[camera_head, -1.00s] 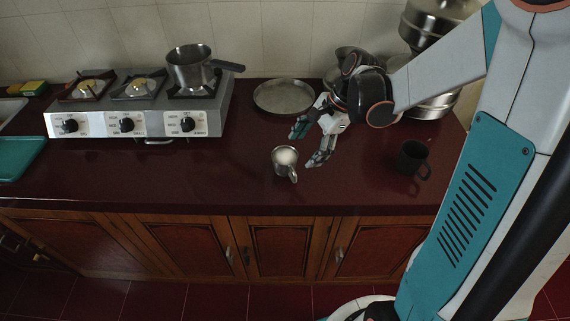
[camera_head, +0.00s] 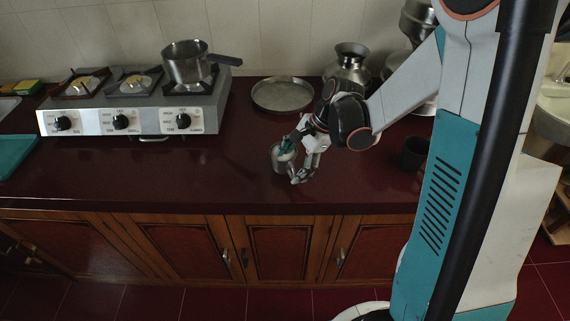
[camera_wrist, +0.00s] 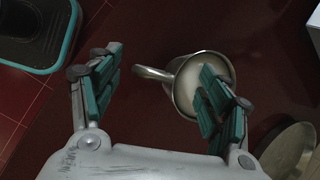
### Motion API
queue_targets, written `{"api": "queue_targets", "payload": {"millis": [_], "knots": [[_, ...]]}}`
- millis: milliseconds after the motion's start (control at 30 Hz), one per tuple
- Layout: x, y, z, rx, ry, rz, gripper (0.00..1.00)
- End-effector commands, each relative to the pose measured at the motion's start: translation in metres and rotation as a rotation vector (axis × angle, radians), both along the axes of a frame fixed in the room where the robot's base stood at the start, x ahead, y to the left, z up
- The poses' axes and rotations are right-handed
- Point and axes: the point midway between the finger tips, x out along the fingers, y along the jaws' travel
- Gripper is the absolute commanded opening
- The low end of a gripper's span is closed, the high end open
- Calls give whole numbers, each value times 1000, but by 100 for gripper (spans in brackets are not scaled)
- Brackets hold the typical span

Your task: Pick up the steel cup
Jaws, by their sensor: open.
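The steel cup (camera_head: 277,162) stands upright on the dark red counter, with a pale, whitish inside. My gripper (camera_head: 291,164) is open at the cup, with its fingers low over the counter. In the wrist view the cup (camera_wrist: 186,92) is in front of my gripper (camera_wrist: 163,72). Its handle points left into the gap between the fingers. The right finger overlaps the cup's mouth and hides part of it; the left finger is clear of the handle. I cannot tell whether any finger touches the cup.
A dark mug (camera_head: 413,154) stands to the right, partly behind my arm. A round steel plate (camera_head: 282,94) lies behind the cup. A stove (camera_head: 150,116) with a saucepan (camera_head: 186,65) is at the left. Steel pots (camera_head: 350,66) stand at the back. The counter left of the cup is clear.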

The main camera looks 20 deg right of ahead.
Motion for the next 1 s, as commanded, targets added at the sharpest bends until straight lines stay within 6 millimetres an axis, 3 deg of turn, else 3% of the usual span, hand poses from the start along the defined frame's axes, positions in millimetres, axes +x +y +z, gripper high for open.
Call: {"api": "queue_targets", "payload": {"millis": [67, 333, 733, 867, 1000], "knots": [[0, 0, 1, 0, 0, 0, 66], [0, 0, 1, 0, 0, 0, 6], [0, 0, 9, 0, 0, 0, 5], [0, 0, 24, 0, 0, 0, 5], [-1, 0, 52, 0, 0, 0, 5]]}}
